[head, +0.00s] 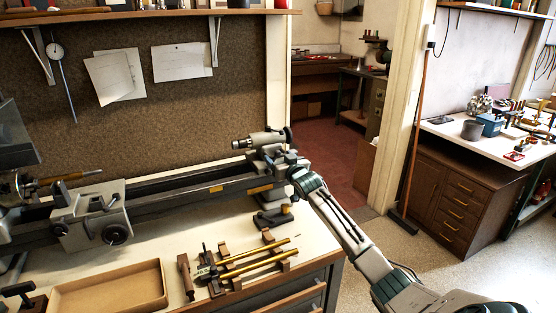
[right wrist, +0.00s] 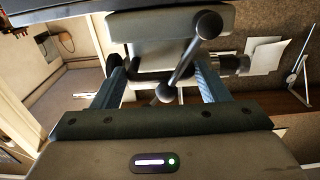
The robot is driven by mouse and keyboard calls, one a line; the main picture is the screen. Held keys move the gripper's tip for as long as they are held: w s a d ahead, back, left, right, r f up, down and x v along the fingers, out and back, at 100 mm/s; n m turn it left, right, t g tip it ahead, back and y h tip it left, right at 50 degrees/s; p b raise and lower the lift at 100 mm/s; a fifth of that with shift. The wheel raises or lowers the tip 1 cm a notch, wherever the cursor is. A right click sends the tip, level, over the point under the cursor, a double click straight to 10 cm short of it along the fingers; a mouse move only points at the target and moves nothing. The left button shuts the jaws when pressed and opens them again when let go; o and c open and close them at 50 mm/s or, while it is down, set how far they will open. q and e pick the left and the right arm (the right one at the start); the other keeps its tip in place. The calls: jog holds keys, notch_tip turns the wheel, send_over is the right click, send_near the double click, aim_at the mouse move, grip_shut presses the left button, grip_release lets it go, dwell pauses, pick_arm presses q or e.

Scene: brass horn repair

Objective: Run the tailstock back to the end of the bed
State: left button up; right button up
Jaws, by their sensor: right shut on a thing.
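The tailstock (head: 262,146), a grey casting with a barrel pointing left and a dark handwheel at its right, sits at the right end of the lathe bed (head: 180,195). My right gripper (head: 291,170) reaches it from the front right and is shut on it. In the right wrist view the two fingers of the gripper (right wrist: 160,80) stand either side of part of the tailstock (right wrist: 140,22), with a ball-ended lever (right wrist: 185,62) in front. The exact contact is partly hidden. My left gripper is not in view.
The carriage (head: 92,215) with its handwheel sits on the left part of the bed; the bed between it and the tailstock is clear. On the bench lie a wooden tray (head: 108,288) and brass rods (head: 250,262) on wooden rests. A board wall (head: 150,120) stands behind.

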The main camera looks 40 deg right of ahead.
jog(key=shift+r, duration=0.1)
jog(key=o, duration=1.1)
jog(key=shift+s, duration=0.15)
jog(key=b+v, duration=0.4)
jog(key=v, duration=0.6)
jog(key=shift+s, duration=0.3)
